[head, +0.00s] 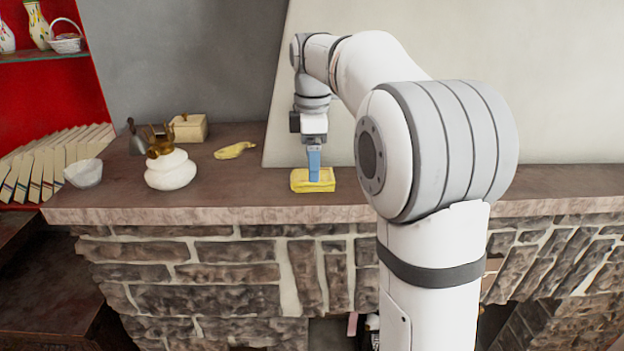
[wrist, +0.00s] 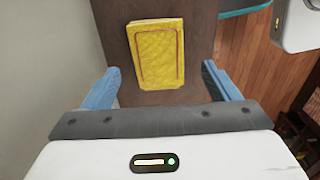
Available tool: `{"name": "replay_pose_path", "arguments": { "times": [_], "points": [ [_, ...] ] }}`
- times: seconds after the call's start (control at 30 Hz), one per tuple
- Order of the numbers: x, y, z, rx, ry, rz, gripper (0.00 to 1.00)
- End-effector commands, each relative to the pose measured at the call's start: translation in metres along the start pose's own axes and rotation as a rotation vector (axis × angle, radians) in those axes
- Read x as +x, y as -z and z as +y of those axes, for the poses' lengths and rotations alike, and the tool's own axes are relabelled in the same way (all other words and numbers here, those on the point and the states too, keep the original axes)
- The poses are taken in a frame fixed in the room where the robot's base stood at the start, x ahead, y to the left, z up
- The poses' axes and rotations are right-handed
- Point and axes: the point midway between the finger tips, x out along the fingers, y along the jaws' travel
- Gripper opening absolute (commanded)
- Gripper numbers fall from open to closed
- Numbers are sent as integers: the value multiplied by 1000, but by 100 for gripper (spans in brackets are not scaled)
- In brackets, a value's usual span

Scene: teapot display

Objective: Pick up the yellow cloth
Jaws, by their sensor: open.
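The yellow cloth (head: 313,186) lies folded on the stone mantel top, near its front edge. In the wrist view the cloth (wrist: 159,52) is a flat folded rectangle with a reddish border line, lying ahead of and between the two blue fingers. My gripper (head: 314,178) points down over the cloth in the head view. In the wrist view my gripper (wrist: 160,82) is open, with one finger on each side and nothing held. I cannot tell how far the fingertips are above the mantel top.
The mantel top (head: 240,190) is clear on both sides of the cloth. To the left are a yellow banana-like item (head: 235,151), a white round pot (head: 170,172), a white bowl (head: 83,173) and a beige box (head: 188,128). A pale wall panel (head: 450,60) rises behind.

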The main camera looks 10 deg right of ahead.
Motion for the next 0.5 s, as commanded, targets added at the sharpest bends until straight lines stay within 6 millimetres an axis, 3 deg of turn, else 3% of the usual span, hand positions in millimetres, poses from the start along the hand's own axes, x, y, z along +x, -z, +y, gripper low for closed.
{"name": "replay_pose_path", "arguments": {
  "times": [0.2, 0.5],
  "points": [
    [30, 1, 2, 0, 2, 0, 82],
    [36, 1, 2, 0, 0, 0, 82]
  ]
}}
